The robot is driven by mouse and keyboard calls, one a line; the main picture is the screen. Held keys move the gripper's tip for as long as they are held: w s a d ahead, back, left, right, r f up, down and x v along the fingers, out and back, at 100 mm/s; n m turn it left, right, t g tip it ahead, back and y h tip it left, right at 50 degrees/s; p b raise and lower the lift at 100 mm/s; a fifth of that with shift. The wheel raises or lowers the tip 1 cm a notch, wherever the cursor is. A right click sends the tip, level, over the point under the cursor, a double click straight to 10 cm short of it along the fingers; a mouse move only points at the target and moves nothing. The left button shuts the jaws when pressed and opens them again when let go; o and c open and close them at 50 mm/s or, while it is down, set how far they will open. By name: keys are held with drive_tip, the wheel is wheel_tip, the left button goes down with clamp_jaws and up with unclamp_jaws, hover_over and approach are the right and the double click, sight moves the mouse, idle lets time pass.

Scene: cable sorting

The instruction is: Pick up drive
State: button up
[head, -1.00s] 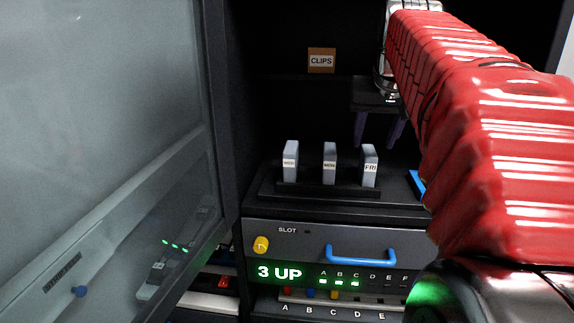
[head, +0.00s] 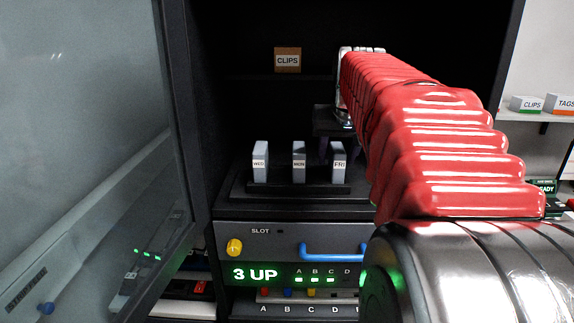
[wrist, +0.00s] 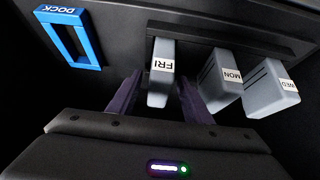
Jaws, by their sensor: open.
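Three grey drives stand upright in a row on a black rack (head: 235,186): the WED drive (head: 260,163), the MON drive (head: 299,164) and the FRI drive (head: 340,170). My gripper (wrist: 159,82) is open. In the wrist view its two dark purple fingers lie on either side of the FRI drive (wrist: 161,85), with a gap visible at both sides. The MON drive (wrist: 222,82) is just right of the right finger, and the WED drive (wrist: 270,90) is farther right. In the head view, my gripper is dim just above and behind the FRI drive.
A blue DOCK frame (wrist: 84,52) lies left of the FRI drive in the wrist view. Below the rack is a unit with a blue handle (head: 330,250) and a yellow knob (head: 234,247). A glass door (head: 90,120) stands open at left. A CLIPS label (head: 287,60) is behind.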

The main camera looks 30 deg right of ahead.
drive_tip(key=shift+w+d+f, duration=0.15)
drive_tip(key=shift+w+f, duration=0.1)
drive_tip(key=shift+f, duration=0.25)
clamp_jaws()
idle(0.5)
